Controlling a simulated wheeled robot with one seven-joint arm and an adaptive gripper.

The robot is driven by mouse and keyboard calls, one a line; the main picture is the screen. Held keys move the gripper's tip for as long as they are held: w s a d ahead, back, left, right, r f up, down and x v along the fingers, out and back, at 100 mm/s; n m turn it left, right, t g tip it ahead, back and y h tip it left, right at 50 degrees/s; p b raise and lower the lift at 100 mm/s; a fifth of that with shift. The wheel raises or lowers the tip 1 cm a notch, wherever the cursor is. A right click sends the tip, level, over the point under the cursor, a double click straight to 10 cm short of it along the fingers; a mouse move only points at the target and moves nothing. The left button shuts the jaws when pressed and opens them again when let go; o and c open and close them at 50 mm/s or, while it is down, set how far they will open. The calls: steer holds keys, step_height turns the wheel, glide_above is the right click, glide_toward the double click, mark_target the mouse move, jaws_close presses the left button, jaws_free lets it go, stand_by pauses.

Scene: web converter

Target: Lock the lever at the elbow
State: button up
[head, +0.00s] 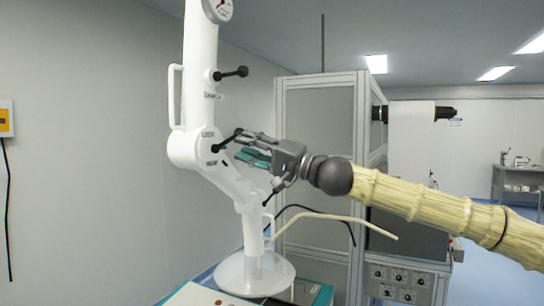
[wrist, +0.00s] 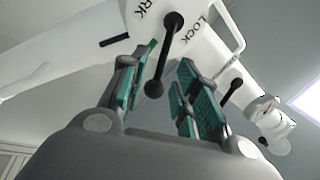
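The white elbow joint (head: 190,150) of the stand's jointed arm is left of centre in the head view, with "LOCK" printed above a second, hard-to-read word. Its black elbow lever (head: 226,140) has a ball knob. In the wrist view the elbow lever (wrist: 164,55) hangs from its pivot, with letters ending "RK" to its left and "LOCK" to its right. My gripper (head: 241,145) is at the elbow from the right. In the wrist view my gripper (wrist: 163,65) has its teal-padded fingers apart, with the lever showing between them. I cannot tell whether either finger touches it.
Another black lever (head: 231,73) is on the upper link, and a lower one (head: 272,194) is near the post. The round white base (head: 255,274) stands below. A framed grey cabinet (head: 318,105) is behind my gripper. A yellow box (head: 6,119) hangs on the left wall.

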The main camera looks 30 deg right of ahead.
steer(key=v, duration=0.6)
stand_by(0.8)
steer(key=shift+s+d, duration=0.1)
steer(key=shift+d, duration=0.05)
steer(key=shift+f, duration=0.1)
stand_by(0.6)
